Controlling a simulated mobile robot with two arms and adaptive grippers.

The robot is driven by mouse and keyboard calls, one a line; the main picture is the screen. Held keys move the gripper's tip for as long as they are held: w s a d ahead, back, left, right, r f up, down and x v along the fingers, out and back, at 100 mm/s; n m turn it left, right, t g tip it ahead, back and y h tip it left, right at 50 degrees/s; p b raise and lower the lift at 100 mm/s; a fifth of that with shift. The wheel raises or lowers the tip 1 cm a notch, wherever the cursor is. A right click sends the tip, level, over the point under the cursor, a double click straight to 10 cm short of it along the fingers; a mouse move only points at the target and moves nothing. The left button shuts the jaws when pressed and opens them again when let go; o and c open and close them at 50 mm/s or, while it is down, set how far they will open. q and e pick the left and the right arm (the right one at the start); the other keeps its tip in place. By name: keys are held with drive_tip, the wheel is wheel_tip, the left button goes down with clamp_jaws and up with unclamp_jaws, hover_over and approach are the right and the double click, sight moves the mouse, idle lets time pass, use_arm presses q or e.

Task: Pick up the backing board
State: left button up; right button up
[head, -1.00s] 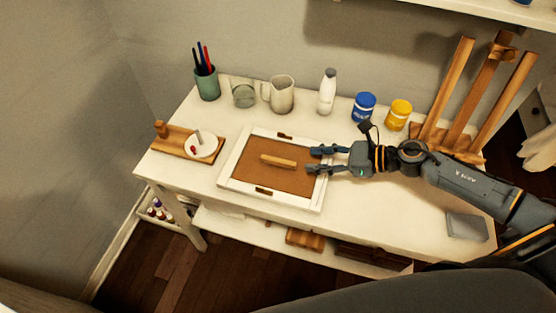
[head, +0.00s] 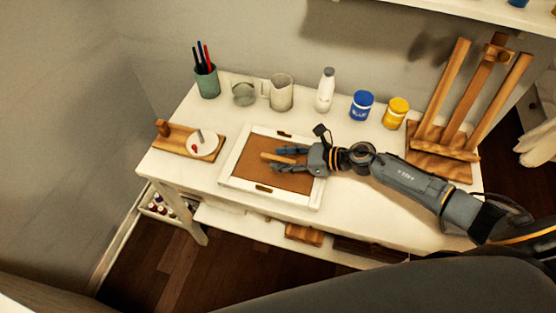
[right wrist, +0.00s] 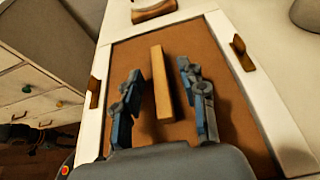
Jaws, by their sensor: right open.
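The backing board (head: 248,172) is a brown panel lying flat inside a white frame (head: 228,165) on the table. A light wooden bar (right wrist: 161,85) stands up from the middle of the board like a handle. My right gripper (head: 274,159) is open over the board, coming from the right. In the right wrist view its two fingers (right wrist: 160,67) lie on either side of the bar, with a gap to each side. I cannot tell how far the fingertips are above the board. My left gripper is not in view.
Small wooden tabs (head: 263,188) sit at the frame's edges. A wooden tray (head: 172,147) with a white dish lies to the left. A pen cup (head: 207,82), mug (head: 281,93), white bottle (head: 325,90), blue jar (head: 361,105) and yellow jar (head: 395,113) line the back. An easel (head: 455,105) stands right.

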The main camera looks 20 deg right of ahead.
clamp_jaws()
drive_tip(key=shift+r, duration=0.1)
